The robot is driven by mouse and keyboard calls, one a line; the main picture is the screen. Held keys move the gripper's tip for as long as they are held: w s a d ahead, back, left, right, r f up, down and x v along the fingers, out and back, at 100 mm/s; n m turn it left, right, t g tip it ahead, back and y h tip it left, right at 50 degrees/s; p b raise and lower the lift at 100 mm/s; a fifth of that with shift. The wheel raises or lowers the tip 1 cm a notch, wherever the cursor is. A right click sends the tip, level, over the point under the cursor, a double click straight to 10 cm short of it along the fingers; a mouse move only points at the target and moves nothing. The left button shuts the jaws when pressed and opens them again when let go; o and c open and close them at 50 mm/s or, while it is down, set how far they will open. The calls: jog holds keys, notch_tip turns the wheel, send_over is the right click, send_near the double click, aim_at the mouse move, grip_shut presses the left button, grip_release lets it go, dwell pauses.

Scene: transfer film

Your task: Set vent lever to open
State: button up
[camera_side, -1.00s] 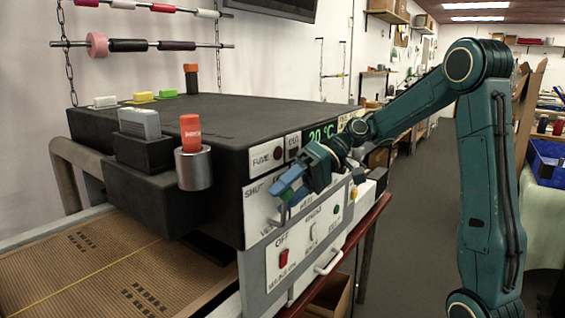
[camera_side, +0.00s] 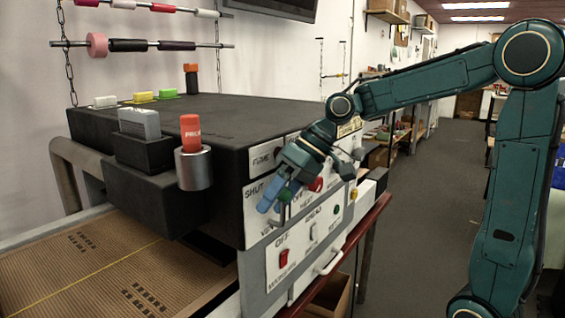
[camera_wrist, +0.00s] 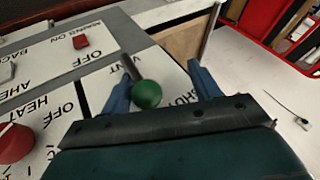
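The vent lever, with a green ball knob (camera_wrist: 146,94) on a thin dark shaft, shows in the wrist view. Its knob lies near the word SHUT on the white panel. My gripper (camera_wrist: 160,88) is open, its blue fingers apart on either side of the knob; a gap shows on both sides. In the side view my gripper (camera_side: 278,197) is at the front of the machine, over the vent panel (camera_side: 254,215) below the word SHUT. There my fingers mostly hide the lever, and I cannot make out an open label.
A red switch (camera_side: 283,258) sits on the panel below. A red knob (camera_side: 316,184) is to the right, by HEAT; it also shows in the wrist view (camera_wrist: 15,142). A white handle (camera_side: 329,262) juts out lower down. The aisle at right is clear.

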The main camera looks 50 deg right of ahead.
jog(key=shift+a+f+n+h, duration=0.15)
jog(key=shift+a+h, duration=0.3)
jog(key=shift+h, duration=0.2)
jog(key=shift+a+f+n+h, duration=0.15)
jog(key=shift+a+h, duration=0.25)
jog(key=shift+h, duration=0.25)
jog(key=shift+a+f+h, duration=0.1)
jog(key=shift+a+h, duration=0.1)
jog(key=shift+h, duration=0.1)
jog(key=shift+v, duration=7)
jog(key=s+d+f+m+t+h, duration=0.1)
jog(key=s+d+f+h, duration=0.1)
jog(key=s+f, duration=1.1)
jog(key=shift+s+f+m+h, duration=0.25)
jog(key=shift+f+m+h, duration=0.15)
jog(key=shift+f+h, duration=0.1)
